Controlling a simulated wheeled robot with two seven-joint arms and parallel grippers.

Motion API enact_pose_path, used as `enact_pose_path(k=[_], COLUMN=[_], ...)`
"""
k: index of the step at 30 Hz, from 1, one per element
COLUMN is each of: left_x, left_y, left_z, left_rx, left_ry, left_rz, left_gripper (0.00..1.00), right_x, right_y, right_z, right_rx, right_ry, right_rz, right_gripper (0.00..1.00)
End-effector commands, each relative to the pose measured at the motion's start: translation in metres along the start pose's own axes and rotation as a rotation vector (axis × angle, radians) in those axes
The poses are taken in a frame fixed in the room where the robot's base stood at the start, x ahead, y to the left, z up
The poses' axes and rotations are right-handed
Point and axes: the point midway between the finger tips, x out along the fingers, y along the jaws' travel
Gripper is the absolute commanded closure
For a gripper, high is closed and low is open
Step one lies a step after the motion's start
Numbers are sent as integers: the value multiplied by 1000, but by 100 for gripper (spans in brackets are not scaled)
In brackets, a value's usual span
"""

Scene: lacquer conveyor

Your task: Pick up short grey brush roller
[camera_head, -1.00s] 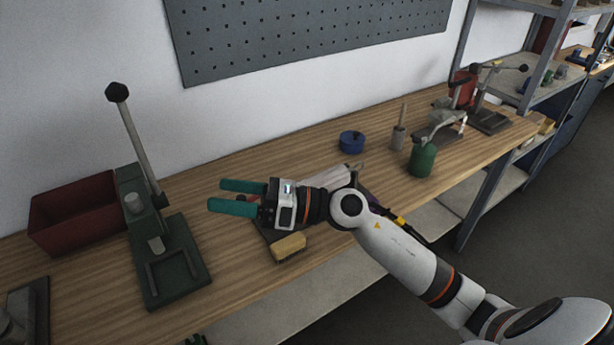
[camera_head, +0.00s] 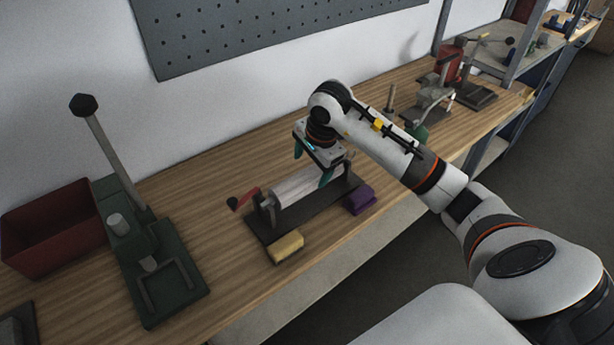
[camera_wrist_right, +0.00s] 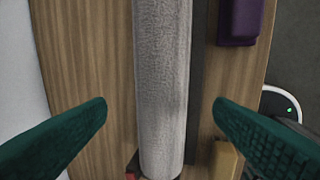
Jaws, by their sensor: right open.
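The grey roller (camera_head: 292,189) is a textured cylinder lying on a dark base (camera_head: 290,222) on the wooden bench, with a red crank handle (camera_head: 246,198) at its left end. In the right wrist view the roller (camera_wrist_right: 163,70) runs lengthwise down the middle. My right gripper (camera_head: 312,166) points down above the roller's right part, its teal fingers apart. In the right wrist view the open gripper (camera_wrist_right: 160,106) has one finger on each side of the roller, holding nothing. The roller's far right part is partly hidden by my gripper. My left gripper is not in view.
A yellow block (camera_head: 286,246) and a purple block (camera_head: 360,199) sit along the base's front side. A green lever press (camera_head: 150,262) and a red bin (camera_head: 52,228) stand on the left. A green bottle (camera_head: 418,132) stands behind my right arm.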

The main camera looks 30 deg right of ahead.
Motion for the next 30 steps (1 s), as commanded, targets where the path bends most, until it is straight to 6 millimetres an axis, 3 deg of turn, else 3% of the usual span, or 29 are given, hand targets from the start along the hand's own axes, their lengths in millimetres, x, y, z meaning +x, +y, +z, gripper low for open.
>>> enact_pose_path(k=[8,15,24,30], left_x=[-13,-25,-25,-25], left_y=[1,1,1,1], left_z=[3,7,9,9], left_rx=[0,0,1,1], left_ry=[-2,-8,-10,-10], left_rz=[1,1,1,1], left_gripper=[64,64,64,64], right_x=[22,56,64,63], right_y=[-1,-2,-2,-2], right_z=[-5,-10,-9,-9], right_rx=[1,3,0,0], right_ry=[6,5,1,2], right_rz=[-4,-1,2,2], right_gripper=[24,24,24,55])
